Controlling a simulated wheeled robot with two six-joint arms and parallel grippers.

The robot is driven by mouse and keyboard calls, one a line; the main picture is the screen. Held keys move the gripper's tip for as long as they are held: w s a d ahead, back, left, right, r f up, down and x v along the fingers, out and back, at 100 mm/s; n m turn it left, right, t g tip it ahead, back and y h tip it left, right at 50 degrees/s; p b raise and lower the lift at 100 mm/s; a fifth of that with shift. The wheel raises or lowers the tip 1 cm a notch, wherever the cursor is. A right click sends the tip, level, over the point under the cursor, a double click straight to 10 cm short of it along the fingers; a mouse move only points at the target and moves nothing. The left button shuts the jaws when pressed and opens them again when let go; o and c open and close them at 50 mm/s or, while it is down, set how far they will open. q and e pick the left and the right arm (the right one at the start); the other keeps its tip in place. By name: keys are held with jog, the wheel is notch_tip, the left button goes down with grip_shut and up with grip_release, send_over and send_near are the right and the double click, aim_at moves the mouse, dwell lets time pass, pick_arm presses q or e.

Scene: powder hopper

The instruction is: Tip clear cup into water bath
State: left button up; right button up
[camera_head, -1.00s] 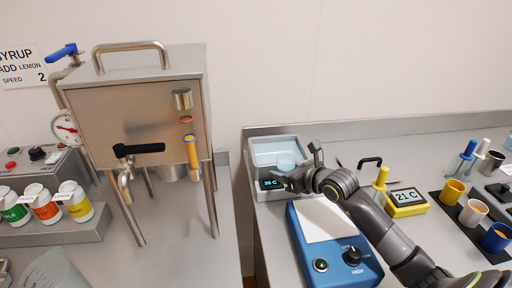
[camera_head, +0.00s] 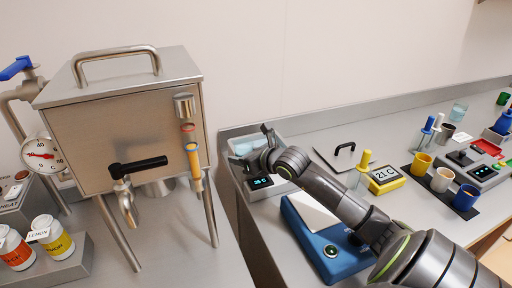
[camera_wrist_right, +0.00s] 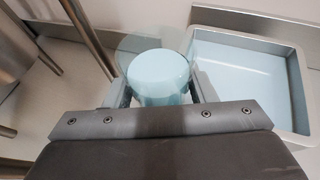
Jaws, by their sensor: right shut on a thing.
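The water bath (camera_head: 260,184) is a grey box with a lit display and pale blue water, on the right-hand counter. Its rim (camera_wrist_right: 240,18) and water fill the right of the right wrist view. My right gripper (camera_head: 262,150) is at the bath's top, partly hidden by its own wrist in the head view. It is shut on the clear cup (camera_wrist_right: 158,78), which holds something pale blue. In the wrist view the cup is between the fingers, just left of the bath's rim. I cannot tell its exact tilt. My left gripper is out of view.
A blue device (camera_head: 330,245) sits below my right arm.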

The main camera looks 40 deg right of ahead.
aim_at(250, 144)
jog(key=shift+d+r, duration=0.1)
jog(key=shift+w+d+r+m+y+p, duration=0.15)
jog(key=shift+d+r+m+y+p, duration=0.2)
jog(key=shift+p, duration=0.5)
jog(key=shift+w+d+m+g+p, duration=0.1)
jog(key=shift+d+m+g+p, duration=0.05)
jog(key=shift+m+g+p, duration=0.25)
jog(key=shift+w+d+r+m+g+y+p, duration=0.25)
jog(key=shift+d+r+m+g+y+p, duration=0.15)
jog(key=shift+y, duration=0.25)
jog(key=shift+d+f, duration=0.2)
jog(key=shift+f, duration=0.2)
jog(key=shift+w+d+f+m+y+b, duration=0.15)
jog(key=shift+d+m+y+b, duration=0.05)
jog(key=shift+m+y+b, duration=0.2)
jog(key=shift+w+d+r+m+g+y, duration=0.3)
jog(key=shift+d+r+m+g+y, duration=0.1)
jog(key=shift+d+m+g, duration=0.15)
jog(key=shift+d+f+m+y+b, duration=0.2)
jog(key=shift+f+m+y+b, duration=0.15)
jog(key=shift+f+m+y, duration=0.15)
